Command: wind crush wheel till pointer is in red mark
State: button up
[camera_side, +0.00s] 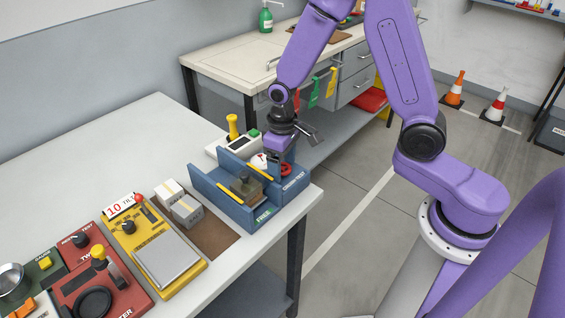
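The blue crush tester (262,210) stands at the table's right end, with the words CRUSH TEST and FREE on its faces. A small red wheel (286,169) shows at its right end. My gripper (281,158) points down right above the wheel, and its fingers are mostly hidden behind the purple hand. I cannot tell whether it touches the wheel or is open. A white dial (259,160) with a bit of red sits just left of the gripper. Its pointer is too small to read. A dark block with a knob (244,185) sits between the blue walls.
A white device with a yellow handle (233,127) stands behind the tester. A workbench (225,70) is at the back. The table's far left is clear.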

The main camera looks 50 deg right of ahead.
aim_at(283, 167)
jog(key=shift+r, duration=0.1)
notch_tip(283, 167, up, 17)
jog(key=shift+r, duration=0.15)
dwell(0.6)
jog(key=shift+s, duration=0.1)
jog(key=s+f+n, duration=0.1)
jog(key=s+n, duration=0.2)
jog(key=s, duration=0.4)
jog(key=s+d+f+n, duration=0.1)
jog(key=s+f+n, duration=0.1)
jog(key=s, duration=0.6)
jog(key=s+f+n, duration=0.2)
jog(key=s+n, duration=0.2)
jog(key=s, duration=0.4)
jog(key=shift+s+d+n, duration=0.2)
jog(key=shift+d+n, duration=0.1)
jog(key=shift+d, duration=0.05)
jog(key=shift+r, duration=0.1)
dwell(1.7)
